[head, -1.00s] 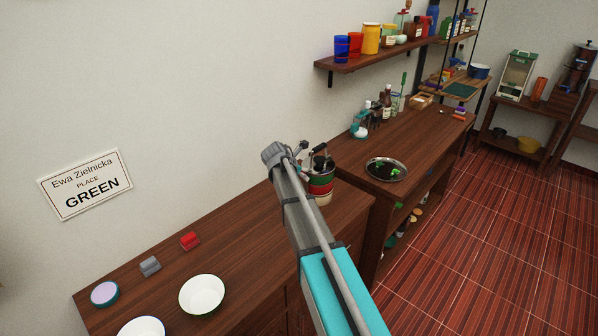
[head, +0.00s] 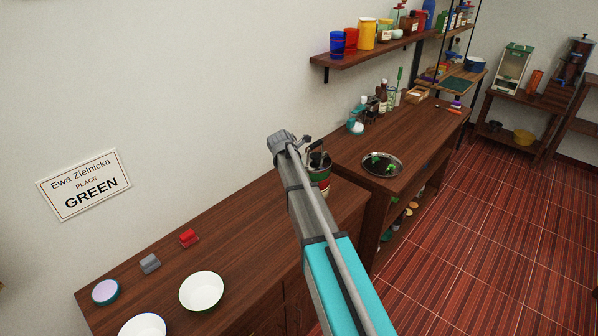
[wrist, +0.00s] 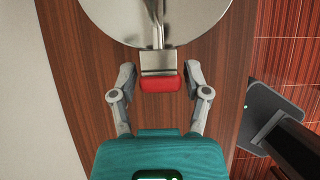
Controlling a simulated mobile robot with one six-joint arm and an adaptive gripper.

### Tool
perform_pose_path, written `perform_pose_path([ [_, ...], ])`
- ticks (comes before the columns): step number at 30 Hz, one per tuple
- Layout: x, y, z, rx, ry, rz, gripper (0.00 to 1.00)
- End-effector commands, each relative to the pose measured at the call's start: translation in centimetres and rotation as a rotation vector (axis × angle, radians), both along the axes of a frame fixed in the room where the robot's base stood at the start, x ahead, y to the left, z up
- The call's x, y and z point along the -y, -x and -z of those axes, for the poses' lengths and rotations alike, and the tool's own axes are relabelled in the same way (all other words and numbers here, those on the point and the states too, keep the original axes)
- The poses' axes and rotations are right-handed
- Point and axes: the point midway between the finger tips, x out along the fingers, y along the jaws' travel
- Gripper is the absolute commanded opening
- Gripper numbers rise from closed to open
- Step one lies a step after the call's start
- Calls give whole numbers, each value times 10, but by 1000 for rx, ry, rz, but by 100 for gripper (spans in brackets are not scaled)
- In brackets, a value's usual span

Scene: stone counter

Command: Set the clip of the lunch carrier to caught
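The lunch carrier (head: 322,178) stands on the wooden counter in the head view, with stacked bands of red, green and pale colour and a dark handle on top. My arm hides its left side. In the wrist view its round metal top (wrist: 200,20) shows at the upper edge. A clip with a metal plate and a red tab (wrist: 160,86) sticks out from it towards me. My gripper (wrist: 160,74) is open, with one finger on each side of the red tab and a gap on both sides. Whether the clip is caught cannot be told.
A round metal tray (head: 382,165) with green pieces lies on the farther counter. Bottles (head: 381,98) stand behind it. Bowls (head: 201,291), a red block (head: 189,238) and a grey block (head: 149,263) lie on the near counter. A wall sign (head: 84,184) reads GREEN.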

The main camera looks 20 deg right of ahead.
Motion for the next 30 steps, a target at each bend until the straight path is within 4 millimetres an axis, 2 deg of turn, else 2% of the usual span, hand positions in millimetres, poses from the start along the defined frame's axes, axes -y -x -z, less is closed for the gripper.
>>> perform_pose_path([
  [2, 0, 0, 0, 0, 0, 0, 83],
  [19, -2, 1, 2, 11, 17, -1, 83],
  [30, -9, 6, 8, 88, 144, -3, 83],
])
